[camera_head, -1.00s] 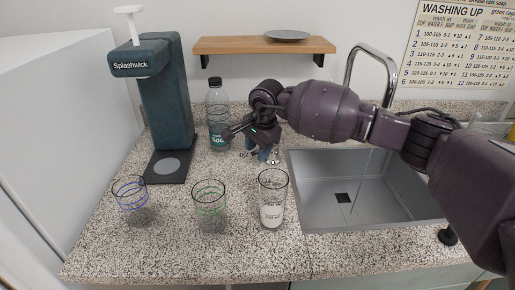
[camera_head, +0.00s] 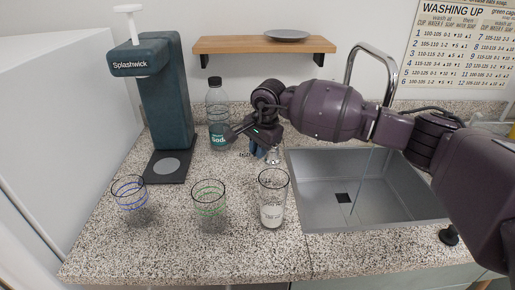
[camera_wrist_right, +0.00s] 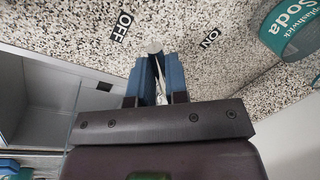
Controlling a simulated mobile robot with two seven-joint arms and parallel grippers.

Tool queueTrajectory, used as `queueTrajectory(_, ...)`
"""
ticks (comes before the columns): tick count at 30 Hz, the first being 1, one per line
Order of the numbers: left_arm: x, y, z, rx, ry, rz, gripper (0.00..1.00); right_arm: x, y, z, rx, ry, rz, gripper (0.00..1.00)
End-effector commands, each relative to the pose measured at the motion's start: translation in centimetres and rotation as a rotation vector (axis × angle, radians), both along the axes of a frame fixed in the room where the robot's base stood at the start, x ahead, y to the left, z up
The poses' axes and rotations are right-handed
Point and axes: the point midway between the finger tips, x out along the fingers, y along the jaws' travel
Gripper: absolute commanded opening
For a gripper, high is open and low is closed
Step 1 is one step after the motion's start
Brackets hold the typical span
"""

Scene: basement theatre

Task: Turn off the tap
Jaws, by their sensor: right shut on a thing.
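The tap's curved metal spout (camera_head: 372,52) rises behind the sink, partly hidden by my right arm. My right gripper (camera_head: 262,152) is at the counter left of the sink, its blue fingers low beside the tap's metal handle (camera_head: 273,157). In the right wrist view the gripper (camera_wrist_right: 156,68) is shut on the handle (camera_wrist_right: 155,47), whose round end shows at the fingertips. The OFF label (camera_wrist_right: 121,27) lies left of the handle and the ON label (camera_wrist_right: 210,38) right of it. A faint vertical streak shows in the sink. My left gripper is not in view.
The sink (camera_head: 325,205) is on the right. Blue-ringed (camera_head: 131,200), green-ringed (camera_head: 209,206) and clear (camera_head: 272,200) glasses stand along the front. A soda bottle (camera_head: 217,110) and a Splashwick machine (camera_head: 166,100) stand behind. A wooden shelf (camera_head: 235,46) hangs above.

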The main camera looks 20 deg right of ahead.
Motion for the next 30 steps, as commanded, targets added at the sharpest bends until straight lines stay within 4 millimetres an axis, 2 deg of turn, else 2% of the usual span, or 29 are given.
queueTrajectory(21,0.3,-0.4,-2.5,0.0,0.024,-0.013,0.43,-2.4,-3.0,-0.5,0.0,0.003,0.556,0.0)
queueTrajectory(30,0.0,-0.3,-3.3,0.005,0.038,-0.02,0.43,-2.8,-4.0,-0.3,0.002,0.002,0.712,0.0)
